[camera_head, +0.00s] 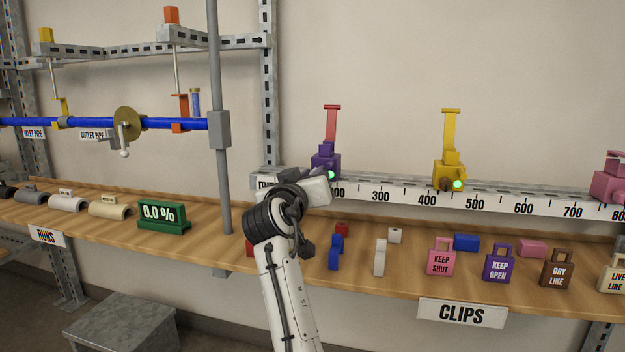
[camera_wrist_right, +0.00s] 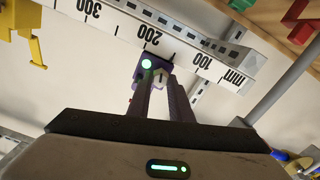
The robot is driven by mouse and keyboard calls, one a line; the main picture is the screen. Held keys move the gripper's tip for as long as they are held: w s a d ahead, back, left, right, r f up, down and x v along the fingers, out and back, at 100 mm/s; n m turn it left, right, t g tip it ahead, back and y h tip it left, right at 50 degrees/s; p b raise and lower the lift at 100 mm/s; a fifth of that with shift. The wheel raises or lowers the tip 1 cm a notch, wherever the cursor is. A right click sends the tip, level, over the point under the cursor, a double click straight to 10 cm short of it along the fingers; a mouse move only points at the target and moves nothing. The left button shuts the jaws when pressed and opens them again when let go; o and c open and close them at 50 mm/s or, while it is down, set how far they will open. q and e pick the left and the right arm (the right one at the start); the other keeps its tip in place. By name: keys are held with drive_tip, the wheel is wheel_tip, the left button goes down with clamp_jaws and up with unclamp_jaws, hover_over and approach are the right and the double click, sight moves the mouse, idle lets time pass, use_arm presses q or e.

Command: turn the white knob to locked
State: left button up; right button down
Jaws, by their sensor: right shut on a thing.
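A purple clamp (camera_head: 325,162) with a red upright handle sits on the numbered rail near 200, its small light green. My right gripper (camera_head: 328,184) reaches up to its front from below and hides its lower front. In the right wrist view the purple clamp (camera_wrist_right: 150,66) and its green light lie just beyond the fingers of my right gripper (camera_wrist_right: 158,84). A small pale part, seemingly the white knob (camera_wrist_right: 160,77), shows between the fingertips, which are shut on it. Its turn position is mostly hidden. My left gripper is not in view.
The numbered rail (camera_head: 395,195) also carries a yellow clamp (camera_head: 450,172) with a brown knob and green light, and a pink clamp (camera_head: 610,180). Below, the wooden shelf (camera_head: 400,272) holds tags and small blocks. A grey post (camera_head: 217,180) stands left of my right arm.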

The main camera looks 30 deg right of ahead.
drive_tip(key=shift+f, duration=0.1)
idle(0.3)
drive_tip(key=c, duration=1.6)
unclamp_jaws()
drive_tip(key=shift+w+a, duration=0.1)
